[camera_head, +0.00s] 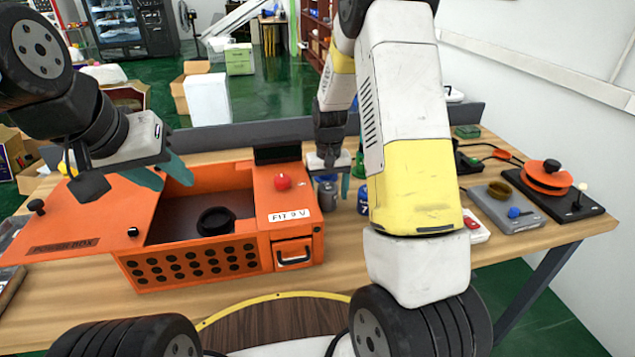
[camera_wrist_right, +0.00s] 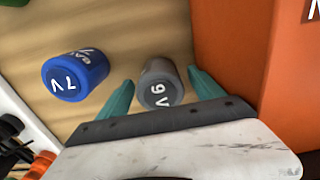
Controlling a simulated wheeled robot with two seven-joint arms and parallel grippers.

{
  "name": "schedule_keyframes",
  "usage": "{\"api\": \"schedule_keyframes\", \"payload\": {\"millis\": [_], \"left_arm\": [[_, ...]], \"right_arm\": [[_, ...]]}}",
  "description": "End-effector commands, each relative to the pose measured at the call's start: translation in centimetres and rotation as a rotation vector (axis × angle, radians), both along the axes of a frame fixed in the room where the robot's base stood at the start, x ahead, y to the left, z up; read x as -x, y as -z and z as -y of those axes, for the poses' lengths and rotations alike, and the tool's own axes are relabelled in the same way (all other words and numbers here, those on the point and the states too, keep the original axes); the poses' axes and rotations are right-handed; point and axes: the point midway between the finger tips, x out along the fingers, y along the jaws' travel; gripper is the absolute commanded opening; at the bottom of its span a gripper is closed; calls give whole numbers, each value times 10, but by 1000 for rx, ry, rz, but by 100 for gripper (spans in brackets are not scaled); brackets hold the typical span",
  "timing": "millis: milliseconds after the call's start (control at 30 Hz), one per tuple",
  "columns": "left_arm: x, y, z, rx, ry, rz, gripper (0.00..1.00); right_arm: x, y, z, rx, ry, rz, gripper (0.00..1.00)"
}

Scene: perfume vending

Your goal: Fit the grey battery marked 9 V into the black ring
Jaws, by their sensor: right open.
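The grey battery marked 9 V (camera_wrist_right: 160,84) stands on the table between the open fingers of my right gripper (camera_wrist_right: 160,95). In the head view the battery (camera_head: 327,196) shows below my right gripper (camera_head: 328,175), beside the orange box. I cannot tell whether the fingers touch it. The black ring (camera_head: 216,221) lies on the floor inside the open orange box (camera_head: 190,255). My left gripper (camera_head: 165,175) is over the box's left part, with teal fingers apart and nothing seen between them.
A blue battery marked 7 V (camera_wrist_right: 76,76) stands close to the grey one; it also shows in the head view (camera_head: 363,199). The box has a red button (camera_head: 283,182), a FIT 9 V label and an opened lid (camera_head: 85,222). Devices (camera_head: 507,205) fill the table's right side.

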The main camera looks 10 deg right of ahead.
Motion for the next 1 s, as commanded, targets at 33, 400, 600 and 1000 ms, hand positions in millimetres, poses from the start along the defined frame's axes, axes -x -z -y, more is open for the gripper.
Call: {"api": "schedule_keyframes", "payload": {"millis": [33,400,600,1000], "left_arm": [[0,0,0,0,0,0,36],[0,0,0,0,0,0,36],[0,0,0,0,0,0,36],[0,0,0,0,0,0,36]], "right_arm": [[0,1,0,0,0,0,77],[0,0,0,0,-1,1,36],[0,0,0,0,-1,1,0],[-2,-14,0,0,-1,6,0]]}}
